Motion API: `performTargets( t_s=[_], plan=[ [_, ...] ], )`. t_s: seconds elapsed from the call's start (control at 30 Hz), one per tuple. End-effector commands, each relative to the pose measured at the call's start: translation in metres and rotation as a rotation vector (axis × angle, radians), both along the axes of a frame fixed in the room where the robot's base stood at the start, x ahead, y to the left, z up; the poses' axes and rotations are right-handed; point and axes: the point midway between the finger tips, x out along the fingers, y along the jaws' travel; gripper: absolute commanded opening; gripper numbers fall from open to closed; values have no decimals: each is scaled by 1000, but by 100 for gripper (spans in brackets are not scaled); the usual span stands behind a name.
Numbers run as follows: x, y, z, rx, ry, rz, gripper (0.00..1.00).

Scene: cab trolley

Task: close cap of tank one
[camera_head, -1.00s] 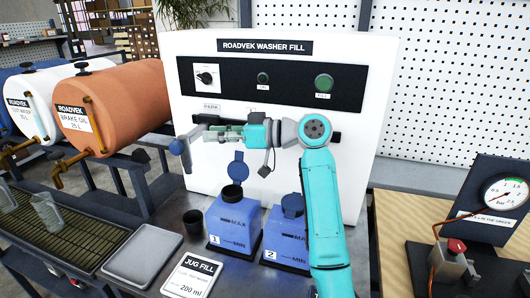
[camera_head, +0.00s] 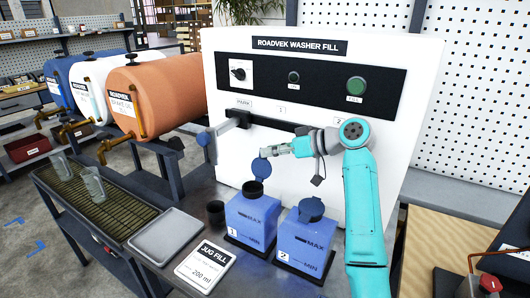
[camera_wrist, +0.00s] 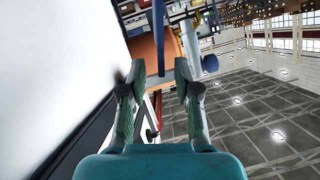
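Tank one (camera_head: 252,217) is a blue box with a "1" label, standing on a black base below the white panel. Its round blue cap (camera_head: 261,167) stands up, swung open behind the black filler neck (camera_head: 253,188). My gripper (camera_head: 281,149) is just right of and slightly above the cap, pointing left along the panel. In the wrist view my gripper (camera_wrist: 154,80) is open, with a wide empty gap between its green pads. I cannot tell any contact.
Tank two (camera_head: 306,243) stands to the right, its cap (camera_head: 311,209) down over its neck. A grey spout with a blue knob (camera_head: 204,138) juts from the panel (camera_head: 395,130) at left. A black cup (camera_head: 216,212), grey tray (camera_head: 166,236) and jug card (camera_head: 205,266) lie in front.

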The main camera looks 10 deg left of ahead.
Motion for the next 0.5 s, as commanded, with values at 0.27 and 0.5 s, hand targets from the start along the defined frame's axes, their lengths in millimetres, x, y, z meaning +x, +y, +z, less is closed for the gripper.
performTargets(
  t_s=[0.27,0.5],
  plan=[
    [6,23,-9,0,-2,-1,32],
    [6,24,-10,0,-2,-1,32]
  ],
)
